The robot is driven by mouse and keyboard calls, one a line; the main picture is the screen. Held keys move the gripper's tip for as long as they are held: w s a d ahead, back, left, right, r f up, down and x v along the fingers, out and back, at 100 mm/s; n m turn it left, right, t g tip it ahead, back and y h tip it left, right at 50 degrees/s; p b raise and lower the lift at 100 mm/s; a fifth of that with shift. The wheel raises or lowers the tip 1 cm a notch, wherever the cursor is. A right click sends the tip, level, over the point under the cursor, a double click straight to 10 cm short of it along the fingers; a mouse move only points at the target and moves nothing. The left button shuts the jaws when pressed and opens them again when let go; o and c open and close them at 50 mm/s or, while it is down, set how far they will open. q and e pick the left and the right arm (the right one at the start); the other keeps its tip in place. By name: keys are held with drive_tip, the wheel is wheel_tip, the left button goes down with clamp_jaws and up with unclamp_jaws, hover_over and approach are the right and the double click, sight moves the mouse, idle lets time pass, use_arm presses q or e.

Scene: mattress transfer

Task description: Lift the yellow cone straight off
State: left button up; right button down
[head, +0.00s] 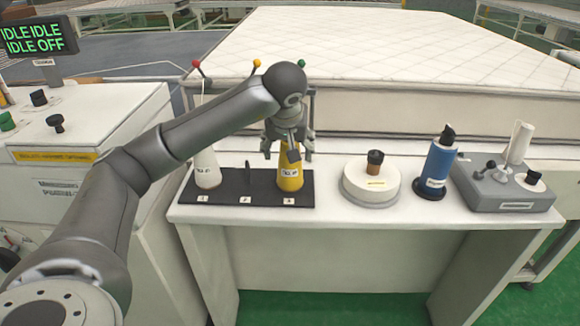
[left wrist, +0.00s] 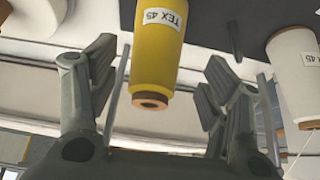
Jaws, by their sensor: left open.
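The yellow cone (head: 291,178) stands upright at the right end of a black base on the table, with a white label reading TEX 45. In the left wrist view the yellow cone (left wrist: 155,50) shows between the finger pads, its narrow end with a brown core toward me. My left gripper (head: 287,152) is over the top of the cone, fingers pointing down on either side. In the left wrist view the left gripper (left wrist: 158,92) is open, with clear gaps on both sides of the cone. My right gripper is not in view.
A white cone (head: 206,167) stands at the base's left end, with a bare peg (head: 248,174) between. A mattress (head: 420,50) lies behind the table.

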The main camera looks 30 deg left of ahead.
use_arm(q)
drive_tip(key=x, duration=0.6)
drive_tip(key=shift+w+d+r+p, duration=0.1)
drive_tip(key=shift+w+d+p, duration=0.1)
drive_tip(key=shift+p, duration=0.2)
drive_tip(key=c, duration=1.3)
wheel_tip(320, 180, up, 10)
